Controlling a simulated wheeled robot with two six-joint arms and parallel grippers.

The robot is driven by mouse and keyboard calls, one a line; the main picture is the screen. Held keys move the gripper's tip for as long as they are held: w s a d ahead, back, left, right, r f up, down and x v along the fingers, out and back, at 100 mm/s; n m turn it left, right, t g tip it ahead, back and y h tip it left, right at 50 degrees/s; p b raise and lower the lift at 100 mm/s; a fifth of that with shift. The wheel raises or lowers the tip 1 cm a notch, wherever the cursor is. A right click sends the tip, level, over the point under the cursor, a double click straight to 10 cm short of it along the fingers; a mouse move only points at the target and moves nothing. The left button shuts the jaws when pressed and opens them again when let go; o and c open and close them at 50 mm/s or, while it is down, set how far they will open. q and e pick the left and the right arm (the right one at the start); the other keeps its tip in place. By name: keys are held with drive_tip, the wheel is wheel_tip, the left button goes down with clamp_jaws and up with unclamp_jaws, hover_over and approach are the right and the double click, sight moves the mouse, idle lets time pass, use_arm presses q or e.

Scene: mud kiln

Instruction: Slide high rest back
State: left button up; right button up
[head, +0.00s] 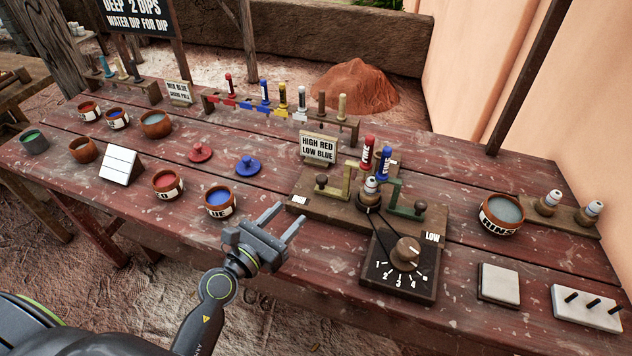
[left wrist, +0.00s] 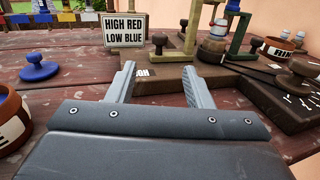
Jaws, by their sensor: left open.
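The high rest (head: 347,181) is an olive-yellow bracket with a dark round knob (head: 321,181) on the left of a dark wooden board (head: 340,211). A white label stands at that board's left edge; in the left wrist view it reads as HIGH, partly hidden by a finger. The rest also shows in the left wrist view (left wrist: 190,33), its knob (left wrist: 159,40) beyond my fingers. A green low rest (head: 406,211) with its own knob stands on the right. My left gripper (head: 289,214) is open and empty, in front of the board's left end, apart from the knob.
A sign (head: 318,147) reading HIGH RED LOW BLUE stands behind the board. A dial box (head: 400,280) is right of my gripper. A blue-glaze bowl (head: 220,203) and blue lid (head: 248,166) are to the left. Red and blue tools (head: 368,153) stand behind the rests.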

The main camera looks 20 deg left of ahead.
sight(318, 183)
use_arm(q)
drive_tip(key=p+x, duration=0.1)
drive_tip(key=x, duration=1)
drive_tip(key=shift+w, duration=0.3)
clamp_jaws()
